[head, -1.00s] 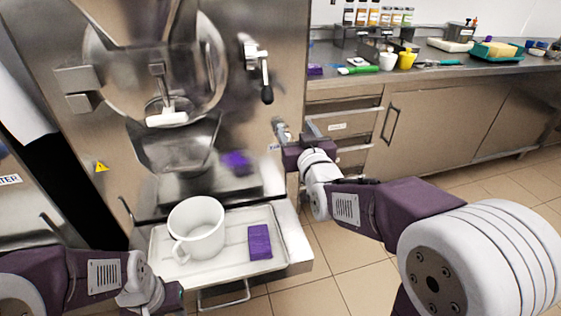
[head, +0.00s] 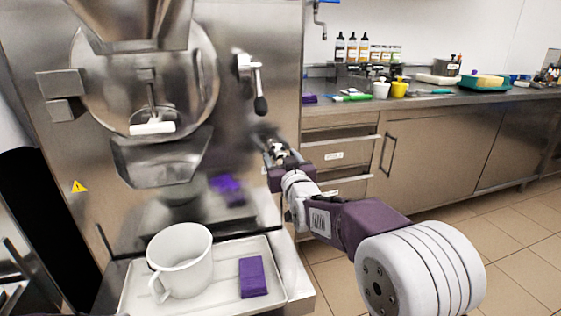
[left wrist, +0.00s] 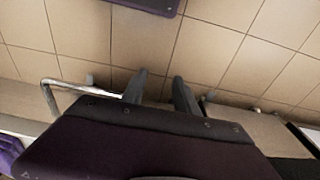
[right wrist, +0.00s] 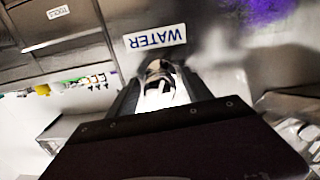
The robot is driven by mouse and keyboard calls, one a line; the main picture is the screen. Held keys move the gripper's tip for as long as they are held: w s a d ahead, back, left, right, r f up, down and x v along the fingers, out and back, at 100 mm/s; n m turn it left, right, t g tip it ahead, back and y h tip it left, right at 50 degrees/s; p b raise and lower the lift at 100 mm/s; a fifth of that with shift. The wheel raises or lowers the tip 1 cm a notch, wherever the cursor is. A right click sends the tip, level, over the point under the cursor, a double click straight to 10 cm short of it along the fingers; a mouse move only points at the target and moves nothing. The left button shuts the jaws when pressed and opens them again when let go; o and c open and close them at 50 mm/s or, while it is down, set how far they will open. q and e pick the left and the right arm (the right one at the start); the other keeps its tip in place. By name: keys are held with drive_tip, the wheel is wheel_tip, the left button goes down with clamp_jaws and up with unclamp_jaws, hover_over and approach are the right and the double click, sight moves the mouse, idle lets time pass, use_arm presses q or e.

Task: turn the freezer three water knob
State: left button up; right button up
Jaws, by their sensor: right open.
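The freezer (head: 235,20) is a steel machine on the left of the head view. A WATER label (right wrist: 155,36) shows upside down on its panel in the right wrist view. Just by the label, a shiny metal knob (right wrist: 165,78) sits between the fingers of my right gripper (right wrist: 162,88). The fingers are open around it, and I cannot tell whether they touch it. In the head view my right gripper (head: 275,150) is against the panel, partly hiding the knob. My left gripper (left wrist: 160,82) is open and empty above the floor, outside the head view.
A white tray (head: 215,301) under the freezer spout holds a white mug (head: 181,262) and a purple block (head: 253,277). A lever handle (head: 260,95) sticks out above my right gripper. A counter (head: 420,100) with bottles and tools stands to the right. Tiled floor (head: 500,240) is free.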

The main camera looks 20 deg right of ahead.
drive_tip(key=shift+w, duration=0.25)
clamp_jaws()
drive_tip(key=shift+m, duration=0.3)
drive_tip(key=m+b, duration=0.1)
drive_tip(key=m, duration=0.5)
drive_tip(key=shift+b, duration=0.4)
drive_tip(key=m, duration=0.3)
drive_tip(key=shift+b, duration=0.4)
drive_tip(key=shift+f+m+y, duration=0.1)
drive_tip(key=shift+m+y, duration=0.3)
drive_tip(key=shift+m, duration=1.2)
drive_tip(key=shift+g, duration=0.3)
